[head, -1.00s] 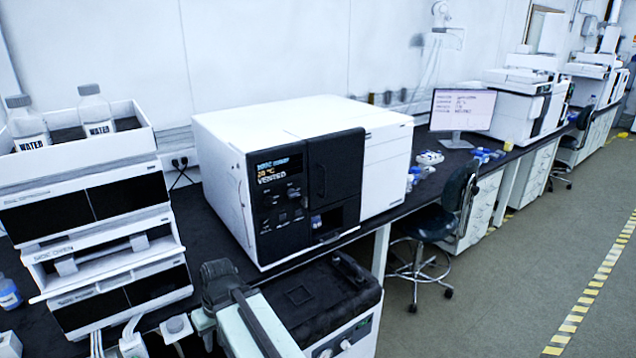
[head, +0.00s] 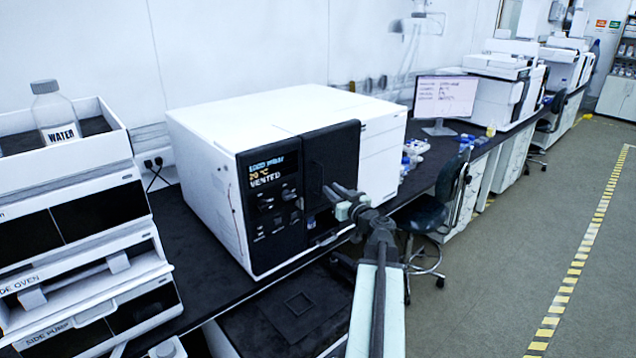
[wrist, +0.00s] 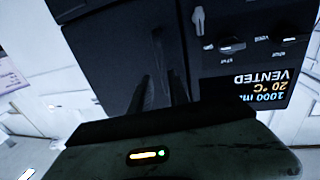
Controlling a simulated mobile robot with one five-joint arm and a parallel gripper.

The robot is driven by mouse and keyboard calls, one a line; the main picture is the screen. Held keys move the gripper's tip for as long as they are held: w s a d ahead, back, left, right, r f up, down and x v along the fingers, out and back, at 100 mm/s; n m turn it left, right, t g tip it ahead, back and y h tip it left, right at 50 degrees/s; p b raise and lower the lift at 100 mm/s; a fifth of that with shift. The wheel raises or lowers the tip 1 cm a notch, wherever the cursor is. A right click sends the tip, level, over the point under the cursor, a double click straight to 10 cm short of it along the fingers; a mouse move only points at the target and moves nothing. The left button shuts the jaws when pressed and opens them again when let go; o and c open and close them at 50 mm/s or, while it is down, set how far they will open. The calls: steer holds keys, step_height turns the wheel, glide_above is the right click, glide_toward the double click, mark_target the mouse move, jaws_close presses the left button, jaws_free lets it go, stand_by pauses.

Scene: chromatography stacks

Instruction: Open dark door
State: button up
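The dark door (head: 330,150) is a tall black panel at the front of a white instrument (head: 255,120), right of its black display panel (head: 270,190). It looks shut, flush with the front. My gripper (head: 331,189) is in front of the door's lower half, and its fingers point at it. In the wrist view, which is upside down, the two dark fingers (wrist: 162,75) stand apart with a gap, over the dark door face (wrist: 105,60).
A stack of modules (head: 75,230) with a water bottle (head: 55,112) on top stands at left. A monitor (head: 444,97) and small items are on the black bench to the right. A dark stool (head: 425,210) stands close right of my arm. The floor beyond is clear.

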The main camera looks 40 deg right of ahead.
mark_target(322, 183)
steer(key=x, duration=0.7)
steer(key=shift+w+a+f, duration=0.1)
steer(key=shift+a, duration=0.05)
jaws_close()
stand_by(1.0)
